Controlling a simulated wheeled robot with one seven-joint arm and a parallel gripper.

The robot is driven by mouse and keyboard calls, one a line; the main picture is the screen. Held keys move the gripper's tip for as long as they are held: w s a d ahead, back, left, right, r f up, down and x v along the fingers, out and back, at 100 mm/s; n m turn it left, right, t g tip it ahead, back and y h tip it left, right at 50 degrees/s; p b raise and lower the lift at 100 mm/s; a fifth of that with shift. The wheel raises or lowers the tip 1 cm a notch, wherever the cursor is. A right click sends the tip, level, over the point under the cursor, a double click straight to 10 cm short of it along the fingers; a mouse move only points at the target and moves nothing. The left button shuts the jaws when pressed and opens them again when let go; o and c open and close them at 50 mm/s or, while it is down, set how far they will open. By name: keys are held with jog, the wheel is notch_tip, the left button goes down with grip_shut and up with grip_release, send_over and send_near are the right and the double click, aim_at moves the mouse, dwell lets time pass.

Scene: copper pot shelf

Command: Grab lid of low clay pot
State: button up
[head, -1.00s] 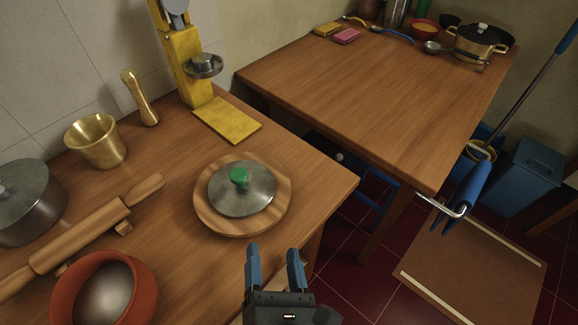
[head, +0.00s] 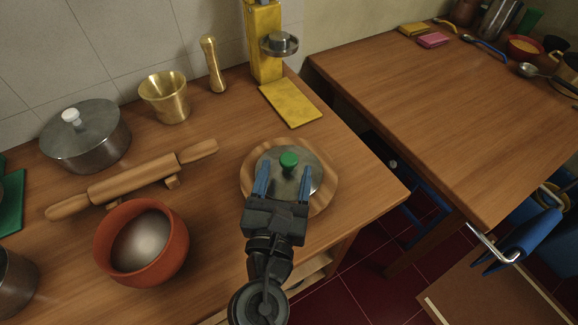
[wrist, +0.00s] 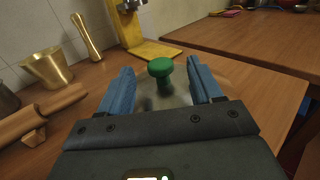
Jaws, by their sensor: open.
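A round metal lid (head: 316,172) with a green knob (head: 289,161) lies on a round wooden board (head: 249,166) near the right end of the left table. No pot shows under it. My gripper (head: 283,182) is open above the near part of the lid, its blue fingers pointing at the knob. In the wrist view the green knob (wrist: 160,69) stands between and just beyond the fingertips of my gripper (wrist: 160,80), not clasped. An orange-red clay pot (head: 172,250) with a pale, rounded inside stands at the front left, apart from my gripper.
A rolling pin (head: 135,180) on a stand, a grey lidded pot (head: 85,138), a brass mortar (head: 165,97) and a pestle (head: 213,65) stand to the left. A yellow press (head: 265,45) stands behind the board. A second table (head: 430,120) is mostly clear.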

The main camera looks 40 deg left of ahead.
aim_at(289, 166)
jog(key=shift+x, duration=1.35)
jog(key=shift+c, duration=0.3)
jog(key=c, duration=1.1)
jog(key=shift+r, duration=0.1)
